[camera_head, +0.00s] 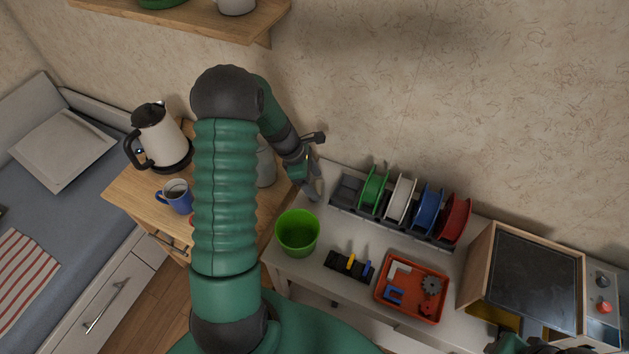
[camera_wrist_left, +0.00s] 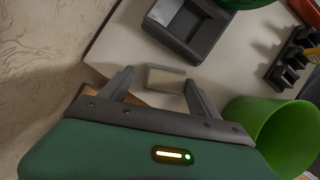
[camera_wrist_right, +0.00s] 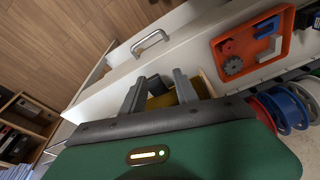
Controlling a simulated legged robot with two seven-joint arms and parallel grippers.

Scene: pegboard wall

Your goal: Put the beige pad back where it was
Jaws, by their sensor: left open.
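The beige pad (camera_wrist_left: 166,79) is a small, flat, pale block with a lighter rim. In the left wrist view it lies on the white tabletop near its edge, between and just beyond my left fingertips. My left gripper (camera_head: 314,186) is open over the left end of the table and holds nothing; its fingers also show in the left wrist view (camera_wrist_left: 160,82). In the head view I cannot make out the pad by the gripper. My right gripper (camera_wrist_right: 159,82) is open low beside the table's front, with a dark part and a yellow surface behind its fingers.
A grey spool rack (camera_head: 346,194) with coloured spools stands right of my left gripper. A green cup (camera_head: 297,233) is in front of it. A black holder (camera_head: 349,266), an orange tray (camera_head: 411,288) and a dark-fronted box (camera_head: 527,278) stand farther right. A kettle (camera_head: 159,136) is left.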

